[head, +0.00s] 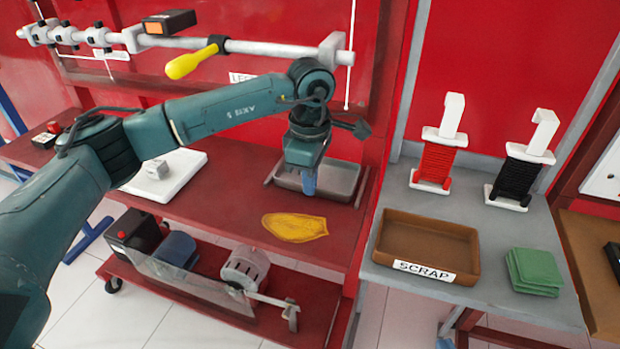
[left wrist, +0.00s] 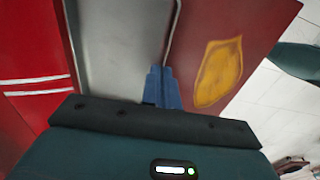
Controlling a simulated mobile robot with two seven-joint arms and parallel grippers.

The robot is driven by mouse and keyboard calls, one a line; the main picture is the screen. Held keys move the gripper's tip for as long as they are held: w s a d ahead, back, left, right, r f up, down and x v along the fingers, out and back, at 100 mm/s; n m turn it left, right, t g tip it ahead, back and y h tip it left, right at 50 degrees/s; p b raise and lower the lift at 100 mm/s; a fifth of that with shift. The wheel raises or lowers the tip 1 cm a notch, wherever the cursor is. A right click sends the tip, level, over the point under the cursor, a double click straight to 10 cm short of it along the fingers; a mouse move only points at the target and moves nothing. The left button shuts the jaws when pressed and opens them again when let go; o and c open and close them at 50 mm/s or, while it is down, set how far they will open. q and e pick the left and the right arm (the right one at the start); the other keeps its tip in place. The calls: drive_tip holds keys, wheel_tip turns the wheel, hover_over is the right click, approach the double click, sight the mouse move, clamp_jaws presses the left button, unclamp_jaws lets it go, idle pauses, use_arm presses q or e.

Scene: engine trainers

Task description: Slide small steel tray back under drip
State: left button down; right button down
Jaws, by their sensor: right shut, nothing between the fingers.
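The small steel tray (head: 341,180) is a shallow grey tray on the dark red bench, close to the red back panel. It also shows in the left wrist view (left wrist: 115,40). My left gripper (head: 309,184) points down at the tray's near side. Its blue fingertips (left wrist: 162,85) lie close together at the tray's rim in the left wrist view. I cannot tell whether the rim is between them. A yellow patch (head: 294,228) lies on the bench in front of the tray, and shows in the left wrist view (left wrist: 218,71). My right gripper is out of view.
A white pad with a small grey block (head: 157,169) lies left on the bench. A grey rail with a yellow-handled tool (head: 192,63) crosses above.

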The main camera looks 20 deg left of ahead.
use_arm(q)
drive_tip(key=c, duration=2.1)
unclamp_jaws()
drive_tip(key=shift+c, duration=0.2)
drive_tip(key=o, duration=0.6)
drive_tip(key=shift+c, duration=0.2)
wheel_tip(320, 180, up, 8)
drive_tip(key=shift+f+p, duration=0.2)
drive_tip(key=shift+p, duration=0.4)
